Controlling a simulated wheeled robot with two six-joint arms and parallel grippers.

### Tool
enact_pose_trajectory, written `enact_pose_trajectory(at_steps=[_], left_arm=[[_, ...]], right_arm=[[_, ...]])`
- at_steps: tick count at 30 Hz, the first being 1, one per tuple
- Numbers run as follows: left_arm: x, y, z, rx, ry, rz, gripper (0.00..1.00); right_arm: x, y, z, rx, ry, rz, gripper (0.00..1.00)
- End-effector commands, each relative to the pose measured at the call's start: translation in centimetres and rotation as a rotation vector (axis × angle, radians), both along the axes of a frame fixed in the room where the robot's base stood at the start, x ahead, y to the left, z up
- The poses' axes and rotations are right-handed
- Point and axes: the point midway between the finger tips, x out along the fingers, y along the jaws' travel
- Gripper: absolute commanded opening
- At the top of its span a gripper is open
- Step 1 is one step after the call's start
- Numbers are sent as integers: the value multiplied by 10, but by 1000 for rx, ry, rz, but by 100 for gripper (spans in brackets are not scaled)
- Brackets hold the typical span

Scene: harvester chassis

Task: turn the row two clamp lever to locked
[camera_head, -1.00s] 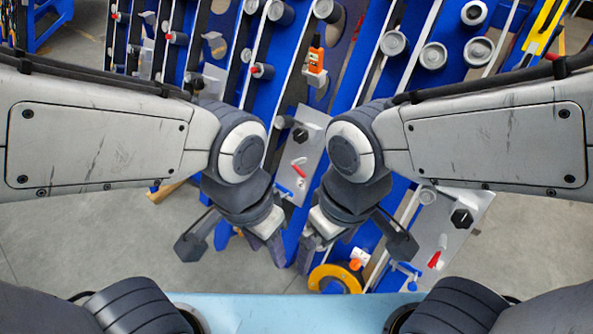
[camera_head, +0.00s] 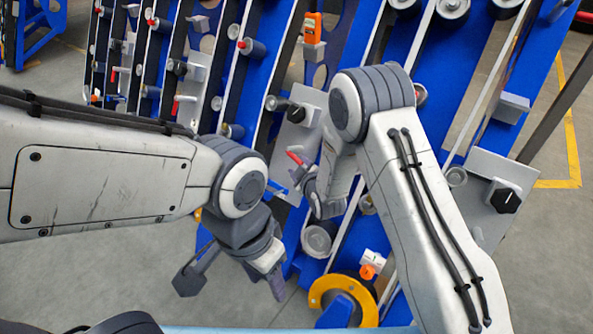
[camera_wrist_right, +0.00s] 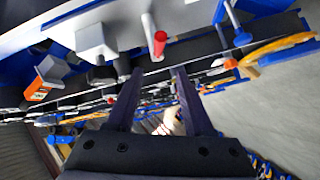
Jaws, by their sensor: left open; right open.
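A clamp lever with a red grip (camera_head: 295,158) stands on a grey plate of the blue chassis in the head view. I cannot tell for sure that it is the row two one. My right gripper (camera_head: 310,185) is close beside it, partly hidden by its own wrist. In the right wrist view a lever's red grip (camera_wrist_right: 159,42) and pale shaft lie just past my open right fingertips (camera_wrist_right: 158,75), roughly centred, with nothing between the fingers. My left gripper (camera_head: 270,278) is lower, open and empty, away from the lever.
A black knob (camera_head: 297,114) sits on the plate above the lever. An orange device (camera_head: 313,26) is higher up. Another black knob (camera_head: 505,200) is at right. A yellow ring (camera_head: 318,292) is low. Several red-tipped levers line the rails at upper left. Bare floor is at lower left.

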Motion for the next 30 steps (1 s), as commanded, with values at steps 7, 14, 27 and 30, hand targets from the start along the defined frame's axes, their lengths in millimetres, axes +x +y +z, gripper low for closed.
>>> enact_pose_trajectory(at_steps=[7, 14, 27, 30], left_arm=[[0, 0, -20, -1, -1, 0, 50], [0, 0, -25, -1, -1, 0, 50], [0, 0, -38, -1, -1, 0, 50], [0, 0, -38, -1, -1, 0, 50]], right_arm=[[13, -15, -32, -34, -118, -7, 52], [44, -6, -40, -32, -122, -7, 52], [102, 13, -57, -33, -117, -4, 52], [106, 14, -57, -33, -117, -4, 52]])
